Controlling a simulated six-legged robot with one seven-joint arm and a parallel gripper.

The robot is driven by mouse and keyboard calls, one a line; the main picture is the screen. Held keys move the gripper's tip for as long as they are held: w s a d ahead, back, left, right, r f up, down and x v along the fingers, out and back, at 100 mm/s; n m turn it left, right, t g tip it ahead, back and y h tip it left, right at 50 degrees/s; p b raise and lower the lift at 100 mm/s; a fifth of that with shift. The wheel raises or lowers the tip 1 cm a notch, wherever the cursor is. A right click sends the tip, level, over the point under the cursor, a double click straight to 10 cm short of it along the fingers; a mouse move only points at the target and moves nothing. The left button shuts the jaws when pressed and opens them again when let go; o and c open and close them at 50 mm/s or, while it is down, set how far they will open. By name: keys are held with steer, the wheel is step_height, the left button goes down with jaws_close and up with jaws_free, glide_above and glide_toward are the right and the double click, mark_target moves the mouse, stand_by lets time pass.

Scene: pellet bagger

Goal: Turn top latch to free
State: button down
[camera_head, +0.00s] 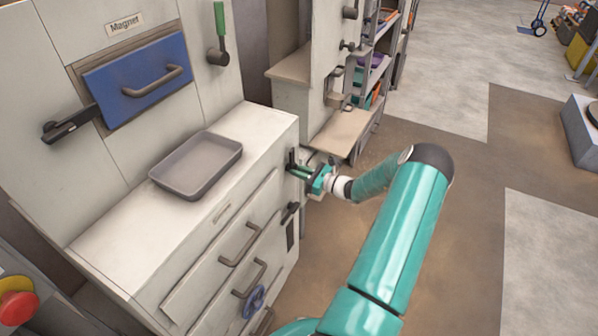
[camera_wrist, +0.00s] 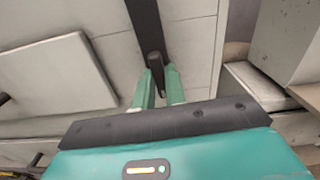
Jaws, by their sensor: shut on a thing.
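The top latch (camera_head: 292,157) is a black part on the right side of the cabinet's lower section, just below the counter corner. My gripper (camera_head: 304,172) is at this latch, reaching in from the right. In the wrist view my gripper's two green fingers (camera_wrist: 159,82) are shut on the dark latch handle (camera_wrist: 155,62), which sits between their tips. A long black bar runs up the panel behind it. The fingers partly hide the handle, so its exact angle is hard to tell.
A second black latch (camera_head: 290,211) sits lower on the same side. A grey tray (camera_head: 197,166) lies on the counter. Drawers with handles (camera_head: 240,244) and a blue knob (camera_head: 254,299) are on the front.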

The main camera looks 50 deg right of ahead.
steer(key=shift+m, duration=0.5)
steer(key=c, duration=1.4)
jaws_free()
steer(key=shift+c, duration=0.2)
steer(key=v, duration=1.3)
steer(key=shift+s, duration=0.4)
steer(key=shift+s+d, duration=0.1)
steer(key=shift+d, duration=0.05)
